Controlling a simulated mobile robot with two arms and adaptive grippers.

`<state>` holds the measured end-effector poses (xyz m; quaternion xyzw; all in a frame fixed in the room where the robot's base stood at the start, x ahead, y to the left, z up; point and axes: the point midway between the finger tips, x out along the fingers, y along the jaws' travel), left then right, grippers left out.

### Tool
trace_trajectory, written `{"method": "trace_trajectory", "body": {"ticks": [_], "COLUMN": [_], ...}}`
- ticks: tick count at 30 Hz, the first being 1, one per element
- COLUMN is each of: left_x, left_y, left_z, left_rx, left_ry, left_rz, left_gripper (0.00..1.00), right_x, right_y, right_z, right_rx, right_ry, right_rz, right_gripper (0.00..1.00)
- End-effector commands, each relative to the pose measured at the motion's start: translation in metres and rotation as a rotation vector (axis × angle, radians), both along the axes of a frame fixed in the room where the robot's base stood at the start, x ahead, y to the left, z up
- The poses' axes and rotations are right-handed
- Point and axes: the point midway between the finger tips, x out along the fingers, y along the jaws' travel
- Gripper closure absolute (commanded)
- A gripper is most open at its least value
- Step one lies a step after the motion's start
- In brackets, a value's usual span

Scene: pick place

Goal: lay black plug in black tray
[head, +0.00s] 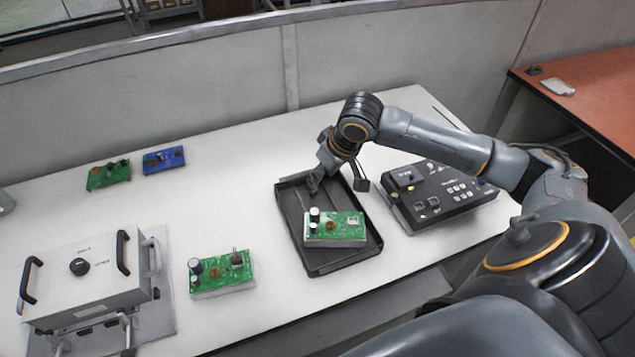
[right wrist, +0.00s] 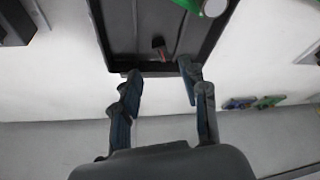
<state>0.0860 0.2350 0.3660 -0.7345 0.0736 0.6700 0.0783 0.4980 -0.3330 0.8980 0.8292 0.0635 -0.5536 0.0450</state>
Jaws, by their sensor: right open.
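The black tray (head: 292,222) lies on the white table, and its end also shows in the right wrist view (right wrist: 118,38). A small dark plug (right wrist: 160,48) with a reddish-brown face lies on the tray floor near that end wall. In the head view I cannot make the plug out; my gripper covers that area. My right gripper (head: 314,186) is over the far end of the tray. In the right wrist view the right gripper (right wrist: 161,82) has its fingers apart, with nothing between them, and the plug lies beyond the fingertips. My left gripper is not in view.
A green circuit board (head: 345,230) sits in the tray's near half. A black control box (head: 440,200) stands right of the tray. Another green board (head: 215,273) and a white-lidded fixture (head: 85,270) stand left. Two boards (head: 108,175) (head: 164,160) lie at the back left.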

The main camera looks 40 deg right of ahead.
Motion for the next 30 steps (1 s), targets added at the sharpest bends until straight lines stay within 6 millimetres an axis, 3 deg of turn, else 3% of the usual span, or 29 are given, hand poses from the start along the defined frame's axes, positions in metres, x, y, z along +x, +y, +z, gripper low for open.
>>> {"method": "trace_trajectory", "body": {"ticks": [3, 9, 30], "left_x": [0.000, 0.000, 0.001], "left_y": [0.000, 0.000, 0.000], "left_z": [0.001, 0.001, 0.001], "left_rx": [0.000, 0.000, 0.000], "left_ry": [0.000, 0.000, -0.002], "left_rz": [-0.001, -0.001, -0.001], "left_gripper": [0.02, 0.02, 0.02], "right_x": [-0.009, -0.017, -0.018], "right_y": [-0.002, -0.003, -0.003], "right_z": [0.022, 0.042, 0.044], "right_rx": [-0.003, -0.001, 0.000], "right_ry": [-0.003, 0.000, 0.000], "right_rz": [0.001, 0.000, 0.000], "right_gripper": [0.56, 0.56, 0.56]}}
